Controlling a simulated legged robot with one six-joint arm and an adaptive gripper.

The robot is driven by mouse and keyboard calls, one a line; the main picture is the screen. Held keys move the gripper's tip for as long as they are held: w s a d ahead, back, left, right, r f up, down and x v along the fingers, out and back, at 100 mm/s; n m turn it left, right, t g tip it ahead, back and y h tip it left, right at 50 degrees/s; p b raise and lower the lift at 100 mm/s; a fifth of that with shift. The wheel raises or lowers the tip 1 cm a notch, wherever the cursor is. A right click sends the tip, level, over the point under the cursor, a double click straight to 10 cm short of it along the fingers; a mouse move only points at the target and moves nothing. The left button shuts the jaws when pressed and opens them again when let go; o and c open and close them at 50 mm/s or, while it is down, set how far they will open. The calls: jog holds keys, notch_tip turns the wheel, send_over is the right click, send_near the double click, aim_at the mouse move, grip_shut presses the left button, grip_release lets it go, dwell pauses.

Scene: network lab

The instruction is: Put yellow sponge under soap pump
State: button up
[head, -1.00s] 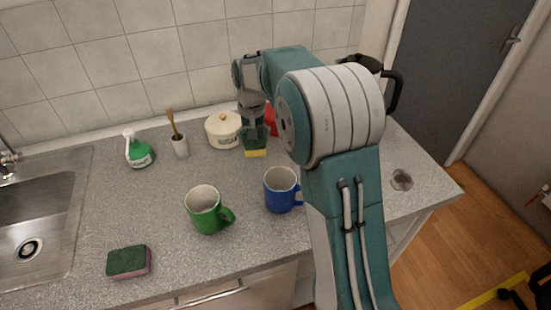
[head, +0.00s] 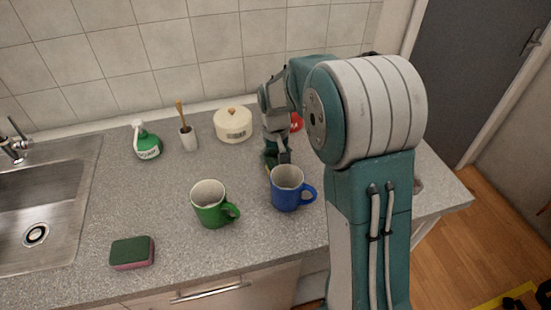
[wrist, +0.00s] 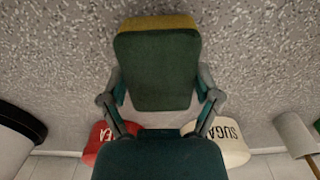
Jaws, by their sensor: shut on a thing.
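The yellow sponge with a dark green scouring side (wrist: 157,65) is between the fingers of my gripper (wrist: 160,88) in the wrist view. My gripper is shut on it. In the head view my gripper (head: 276,158) is low, just behind the blue mug; only a thin yellow strip of the sponge (head: 268,170) shows there. I cannot tell whether the sponge touches the counter. The soap pump, a green bottle with a white nozzle (head: 148,147), stands upright at the back left, beside the sink and well left of my gripper.
The blue mug (head: 287,190) is close in front of my gripper, with a green mug (head: 209,206) to its left. A pink and green sponge (head: 132,254) lies front left. A cream sugar pot (head: 232,127), brush holder (head: 188,140) and red tea pot (wrist: 97,140) stand at the back.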

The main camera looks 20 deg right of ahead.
jog(key=shift+d+f, duration=0.1)
jog(key=shift+f, duration=0.2)
jog(key=shift+f, duration=0.1)
jog(key=o, duration=0.5)
